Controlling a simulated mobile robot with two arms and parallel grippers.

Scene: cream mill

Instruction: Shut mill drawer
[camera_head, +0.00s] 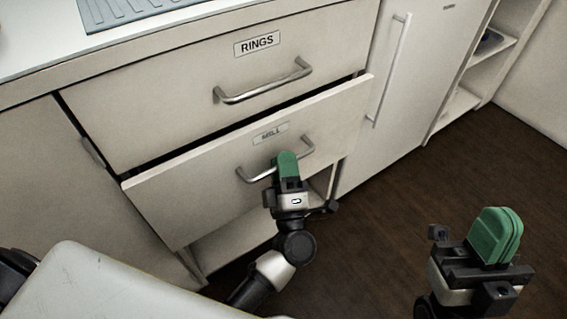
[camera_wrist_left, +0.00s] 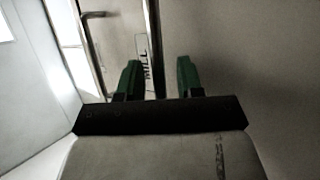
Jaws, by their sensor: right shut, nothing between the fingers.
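The mill drawer (camera_head: 200,205) is the lower drawer, with a "MILL" label and a metal bar handle (camera_head: 307,147). Its front stands out from the cabinet, with a dark gap along its top edge. My left gripper (camera_head: 287,165) is at the middle of this handle and hides part of it. In the left wrist view, its green fingers (camera_wrist_left: 158,78) are apart, with the handle bar (camera_wrist_left: 154,45) running between them and the label (camera_wrist_left: 143,60) beside it. I cannot tell whether they touch the bar. My right gripper (camera_head: 497,236) is shut and empty, over the floor at the lower right.
The "RINGS" drawer (camera_head: 150,115) above looks closed, with its own bar handle (camera_head: 265,88). A tall cabinet door (camera_head: 410,85) and open shelves (camera_head: 470,80) stand to the right. The brown floor (camera_head: 420,195) in front of them is clear apart from my right arm.

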